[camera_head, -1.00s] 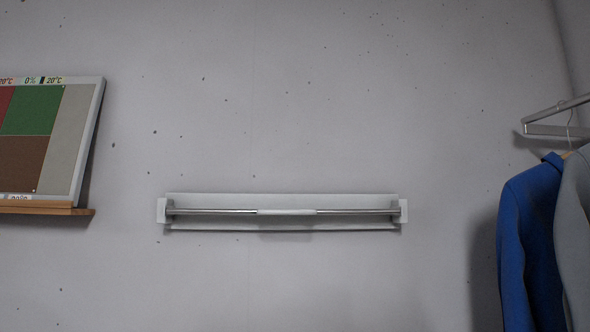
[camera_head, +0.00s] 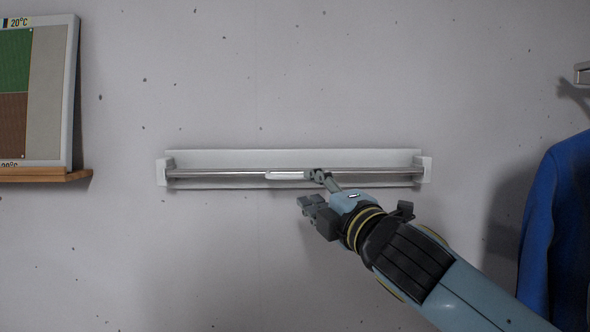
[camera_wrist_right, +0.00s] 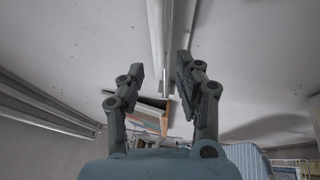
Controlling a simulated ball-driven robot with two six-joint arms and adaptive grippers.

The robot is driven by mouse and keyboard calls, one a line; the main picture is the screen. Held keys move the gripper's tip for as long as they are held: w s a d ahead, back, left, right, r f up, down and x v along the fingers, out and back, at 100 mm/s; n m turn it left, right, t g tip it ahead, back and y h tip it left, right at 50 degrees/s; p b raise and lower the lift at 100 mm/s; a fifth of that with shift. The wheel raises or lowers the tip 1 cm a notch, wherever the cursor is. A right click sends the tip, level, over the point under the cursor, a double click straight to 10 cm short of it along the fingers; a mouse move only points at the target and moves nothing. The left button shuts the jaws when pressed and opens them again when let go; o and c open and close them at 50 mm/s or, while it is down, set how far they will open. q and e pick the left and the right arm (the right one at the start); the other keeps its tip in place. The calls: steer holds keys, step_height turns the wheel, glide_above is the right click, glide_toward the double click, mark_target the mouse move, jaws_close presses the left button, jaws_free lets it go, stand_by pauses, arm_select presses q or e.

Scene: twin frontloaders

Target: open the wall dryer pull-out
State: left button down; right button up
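The wall dryer (camera_head: 230,157) is a long white unit on the grey wall, with a metal rail (camera_head: 215,173) along its front and a white grip piece (camera_head: 284,175) at the middle. It looks folded flat to the wall. My right gripper (camera_head: 311,188) is at the right end of the grip piece, one finger over the rail and one below it. In the right wrist view my right gripper (camera_wrist_right: 160,76) has its fingers apart, with the pale dryer (camera_wrist_right: 156,35) running up between and beyond them. I cannot tell whether they touch it. My left gripper is not in view.
A framed board (camera_head: 45,95) stands on a wooden wall ledge (camera_head: 60,175) at the left. A blue garment (camera_head: 555,225) hangs at the right, below part of a wall rack (camera_head: 582,73). The wall below the dryer is bare on the left.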

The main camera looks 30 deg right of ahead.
mark_target(296, 178)
steer(key=p+x, duration=0.2)
steer(key=x, duration=0.4)
steer(key=shift+w, duration=0.35)
steer(key=shift+w+d+r, duration=0.1)
steer(key=shift+w, duration=0.5)
jaws_close()
